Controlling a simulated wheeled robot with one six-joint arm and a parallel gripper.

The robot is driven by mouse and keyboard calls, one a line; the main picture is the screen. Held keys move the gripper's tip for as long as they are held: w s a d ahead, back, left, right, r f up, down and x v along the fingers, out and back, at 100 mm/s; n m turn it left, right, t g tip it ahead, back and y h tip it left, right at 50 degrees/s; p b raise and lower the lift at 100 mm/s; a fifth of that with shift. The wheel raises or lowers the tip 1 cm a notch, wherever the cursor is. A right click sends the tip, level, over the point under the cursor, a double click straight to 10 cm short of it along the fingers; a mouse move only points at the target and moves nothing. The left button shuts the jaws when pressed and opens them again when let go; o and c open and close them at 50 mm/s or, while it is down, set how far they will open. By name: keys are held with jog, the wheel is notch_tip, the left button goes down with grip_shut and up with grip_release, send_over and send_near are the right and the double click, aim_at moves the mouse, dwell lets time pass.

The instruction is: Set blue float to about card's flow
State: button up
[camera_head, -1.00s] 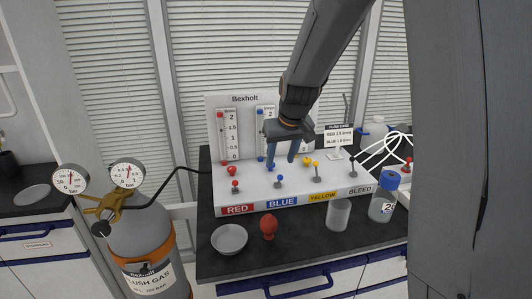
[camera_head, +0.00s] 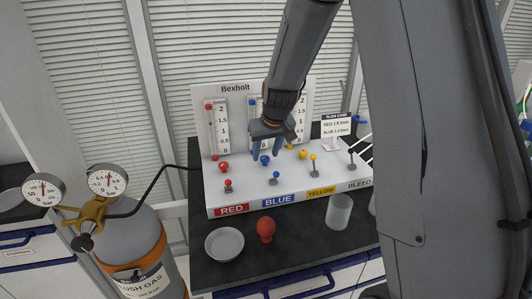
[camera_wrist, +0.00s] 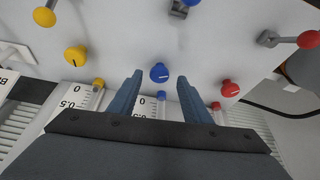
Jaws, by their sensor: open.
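My gripper (camera_head: 264,156) is open, pointing down at the panel. In the wrist view, its fingers (camera_wrist: 160,75) stand either side of the round blue knob (camera_wrist: 159,73), which has a white pointer line. A gap shows on both sides. The blue knob also shows in the head view (camera_head: 265,161). The blue flow tube (camera_head: 253,113) is partly behind my gripper. A small blue piece (camera_wrist: 161,96) shows at its 0 end; I cannot tell whether this is the float. The flow card (camera_head: 337,126) lists RED and BLUE values; the blue figure is blurred.
The red knob (camera_head: 223,167) and yellow knob (camera_head: 303,154) flank the blue one. Levers with red (camera_head: 228,183), blue (camera_head: 276,175) and yellow (camera_head: 313,157) balls stand in front. A dish (camera_head: 224,244), red bulb (camera_head: 266,229) and clear beaker (camera_head: 339,212) stand on the bench.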

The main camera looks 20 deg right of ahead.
jog(key=shift+w+f, duration=0.25)
jog(key=shift+f, duration=0.45)
jog(key=c, duration=1)
jog(key=shift+p, duration=0.3)
jog(key=shift+r+m+p, duration=0.15)
jog(key=shift+m+p, duration=0.25)
jog(key=shift+p, duration=0.45)
jog(key=shift+m+h+p, duration=0.3)
jog(key=shift+m, duration=0.2)
jog(key=o, duration=1)
